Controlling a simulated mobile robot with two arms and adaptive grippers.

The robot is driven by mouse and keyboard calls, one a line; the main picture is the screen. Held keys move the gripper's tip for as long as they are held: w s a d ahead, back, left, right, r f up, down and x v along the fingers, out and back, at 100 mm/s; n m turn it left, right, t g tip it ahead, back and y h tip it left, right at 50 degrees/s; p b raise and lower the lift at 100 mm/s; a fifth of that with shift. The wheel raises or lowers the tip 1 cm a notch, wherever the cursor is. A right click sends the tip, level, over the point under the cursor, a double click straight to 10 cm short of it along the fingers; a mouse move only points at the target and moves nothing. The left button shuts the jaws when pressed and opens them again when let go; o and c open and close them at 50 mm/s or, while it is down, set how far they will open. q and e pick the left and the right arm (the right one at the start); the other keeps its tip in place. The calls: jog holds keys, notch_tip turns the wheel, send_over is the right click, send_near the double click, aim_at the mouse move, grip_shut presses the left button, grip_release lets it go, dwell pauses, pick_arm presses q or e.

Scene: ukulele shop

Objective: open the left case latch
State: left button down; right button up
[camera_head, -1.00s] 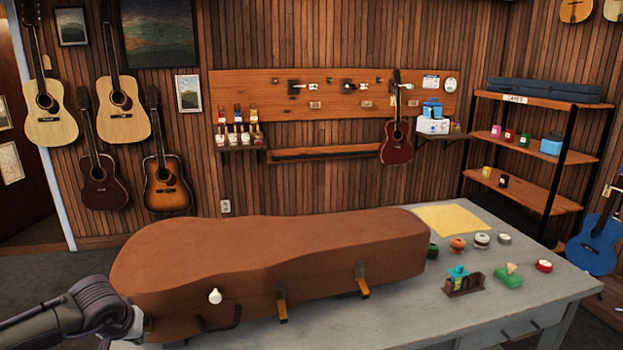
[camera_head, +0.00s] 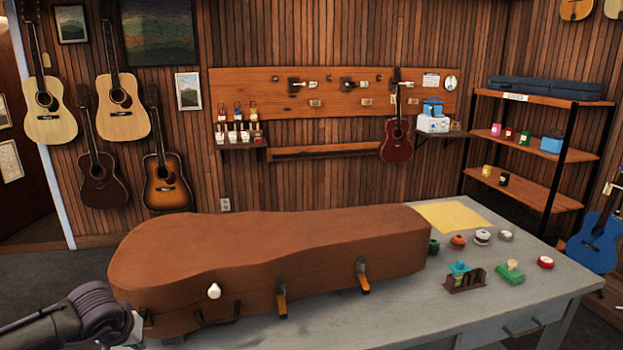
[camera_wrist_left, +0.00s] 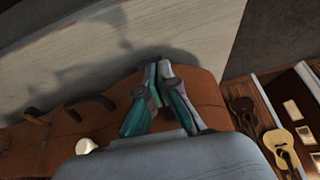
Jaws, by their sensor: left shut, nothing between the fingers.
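A brown ukulele case (camera_head: 270,248) lies closed on the grey workbench. On its front side, two latches with hanging orange-brown tabs show, a middle latch (camera_head: 282,298) and a right latch (camera_head: 362,277). A dark bit of hardware (camera_head: 147,317) shows at the case's left end, beside my left gripper; I cannot tell if it is the left latch. My left gripper (camera_wrist_left: 157,75) is shut and empty in the left wrist view, its fingertips close to the case front (camera_wrist_left: 200,85). In the head view its fingertips are hidden. My right gripper is out of view.
A white knob (camera_head: 214,291) and a dark handle (camera_head: 218,318) are on the case front, right of my left gripper. The workbench (camera_head: 400,312) is bare in front of the case. Small jars, a rack (camera_head: 465,281) and a yellow cloth (camera_head: 447,216) lie at the right.

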pick_arm(q)
jog(key=shift+f+b, duration=0.8)
jog(key=shift+f, duration=0.25)
jog(key=shift+r, duration=0.1)
dwell(0.4)
jog(key=s+p+v, duration=0.1)
jog(key=p+v, duration=0.4)
jog(key=v, duration=0.3)
dwell(0.5)
jog(key=shift+s+d, duration=0.1)
